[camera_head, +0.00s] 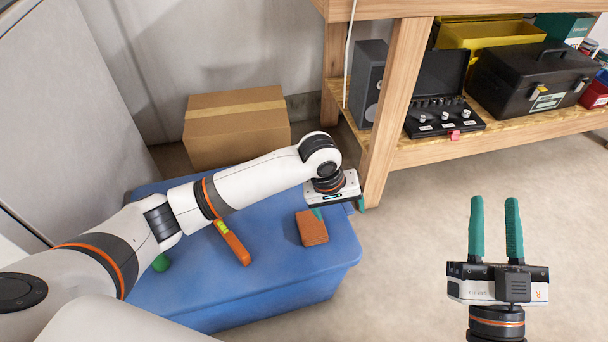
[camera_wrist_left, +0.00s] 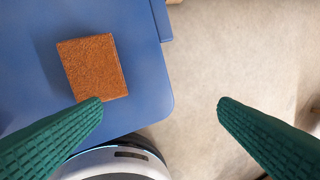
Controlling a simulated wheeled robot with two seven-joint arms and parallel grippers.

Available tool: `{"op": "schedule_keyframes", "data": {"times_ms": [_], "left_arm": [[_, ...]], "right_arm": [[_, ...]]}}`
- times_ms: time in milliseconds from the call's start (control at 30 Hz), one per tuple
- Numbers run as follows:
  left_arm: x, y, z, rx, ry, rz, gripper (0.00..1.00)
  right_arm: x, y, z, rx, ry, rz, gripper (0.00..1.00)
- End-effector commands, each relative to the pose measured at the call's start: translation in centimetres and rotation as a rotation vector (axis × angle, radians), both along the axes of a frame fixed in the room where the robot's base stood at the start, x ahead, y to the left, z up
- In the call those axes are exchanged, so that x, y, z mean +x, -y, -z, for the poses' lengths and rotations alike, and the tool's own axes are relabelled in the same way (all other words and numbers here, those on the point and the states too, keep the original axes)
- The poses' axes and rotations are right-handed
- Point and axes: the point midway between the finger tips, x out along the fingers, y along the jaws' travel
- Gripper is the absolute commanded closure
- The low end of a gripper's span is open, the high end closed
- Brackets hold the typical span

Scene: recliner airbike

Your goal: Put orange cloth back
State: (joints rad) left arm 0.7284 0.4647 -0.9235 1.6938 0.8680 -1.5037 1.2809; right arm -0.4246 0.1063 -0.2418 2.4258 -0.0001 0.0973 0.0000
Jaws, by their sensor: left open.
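My left gripper (camera_head: 340,208) is open and empty, above the bin's right edge, just right of and behind the cloth. In the wrist view its green fingers (camera_wrist_left: 160,101) are wide apart with floor between them. My right gripper (camera_head: 494,198) is open and empty over the floor at the right.
An orange level (camera_head: 236,246) and a green object (camera_head: 161,263) lie on the bin near my left arm. A cardboard box (camera_head: 236,127) stands behind it. A wooden shelf leg (camera_head: 393,110) rises close to my left gripper. The shelf holds a socket set (camera_head: 440,115) and a black toolbox (camera_head: 530,80). Floor at right is clear.

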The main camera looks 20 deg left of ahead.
Motion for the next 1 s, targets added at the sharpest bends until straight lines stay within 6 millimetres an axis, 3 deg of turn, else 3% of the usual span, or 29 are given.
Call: {"op": "schedule_keyframes", "data": {"times_ms": [33, 100, 167, 233, 333, 400, 500, 600, 733, 1000], "left_arm": [[-1.1, 3.2, 0.4, -0.112, 0.091, 0.086, 0.17], [-1.7, 7.0, -1.1, -0.269, 0.3, 0.192, 0.17], [-2.2, 9.2, -3.4, -0.378, 0.513, 0.252, 0.17], [-2.6, 9.8, -6.9, -0.451, 0.785, 0.278, 0.17], [-3.7, 7.6, -12.3, -0.429, 1.183, 0.252, 0.17], [-5.0, 4.6, -15.7, -0.326, 1.435, 0.21, 0.17], [-7.4, 0.1, -19.6, -0.107, 1.71, 0.156, 0.17], [-9.9, -3.1, -22.1, 0.101, 1.875, 0.129, 0.17], [-11.7, -5.0, -23.8, 0.259, 1.973, 0.12, 0.17], [-12.0, -5.2, -24.1, 0.287, 1.99, 0.121, 0.17]], "right_arm": [[0.0, 0.0, 0.0, 0.0, 0.0, 0.0, 0.64], [0.0, 0.0, 0.0, 0.0, 0.001, 0.0, 0.64], [0.0, 0.0, 0.0, 0.0, 0.001, 0.0, 0.64], [0.0, 0.0, 0.0, 0.001, 0.002, 0.0, 0.64], [0.0, 0.0, 0.0, 0.001, 0.002, 0.0, 0.64], [0.0, 0.0, 0.0, 0.001, 0.002, 0.0, 0.64], [0.0, 0.0, 0.0, 0.001, 0.002, 0.0, 0.64], [0.0, 0.0, 0.0, 0.001, 0.002, 0.0, 0.64], [0.0, 0.0, 0.0, 0.001, 0.002, 0.0, 0.64], [0.0, 0.0, 0.0, 0.001, 0.002, 0.0, 0.64]]}}
